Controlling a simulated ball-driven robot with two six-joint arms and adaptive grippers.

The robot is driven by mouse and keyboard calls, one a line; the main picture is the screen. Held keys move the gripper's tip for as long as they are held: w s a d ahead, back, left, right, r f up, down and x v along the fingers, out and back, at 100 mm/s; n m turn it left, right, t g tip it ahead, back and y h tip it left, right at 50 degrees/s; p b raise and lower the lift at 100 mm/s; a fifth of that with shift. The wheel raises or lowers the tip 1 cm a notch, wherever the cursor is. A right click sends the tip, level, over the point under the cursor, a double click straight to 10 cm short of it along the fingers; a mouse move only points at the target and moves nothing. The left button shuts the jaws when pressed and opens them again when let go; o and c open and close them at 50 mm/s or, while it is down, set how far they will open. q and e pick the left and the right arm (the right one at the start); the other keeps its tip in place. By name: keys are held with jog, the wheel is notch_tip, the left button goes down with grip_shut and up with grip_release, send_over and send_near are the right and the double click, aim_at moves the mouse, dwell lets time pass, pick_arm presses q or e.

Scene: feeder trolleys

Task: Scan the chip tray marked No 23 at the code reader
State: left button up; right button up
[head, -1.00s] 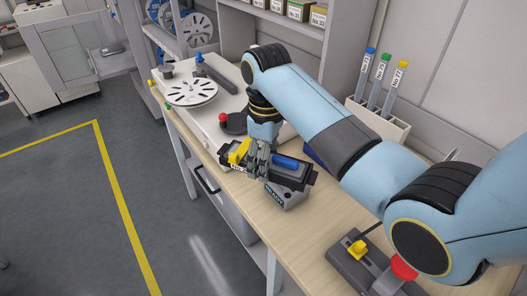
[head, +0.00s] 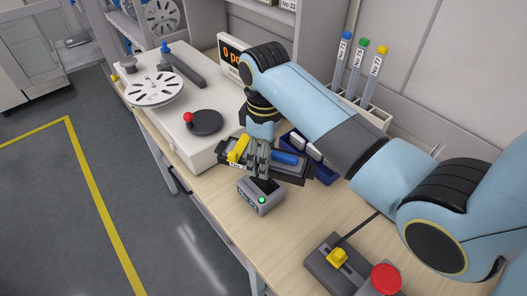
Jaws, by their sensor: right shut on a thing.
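My right gripper (head: 259,170) is shut on a long dark tray (head: 293,171) with a yellow part (head: 239,149) at its left end and a blue cylindrical part (head: 285,158) on top. A white label shows partly at the left end; its number cannot be read. The tray is held just behind and above the code reader (head: 254,199), a small grey box with a dark top and a lit green lamp (head: 262,200). I cannot tell whether tray and reader touch. My left gripper is not in view.
A white machine (head: 190,143) with a slotted disc (head: 155,89) and a red-knobbed crank (head: 204,122) stands left. A blue bin (head: 323,172) is behind the tray. A control box (head: 343,258) with a red button (head: 385,279) is in front. Bench right of the reader is clear.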

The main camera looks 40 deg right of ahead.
jog(key=a+r, duration=0.4)
jog(key=a, duration=0.4)
jog(key=shift+s, duration=0.3)
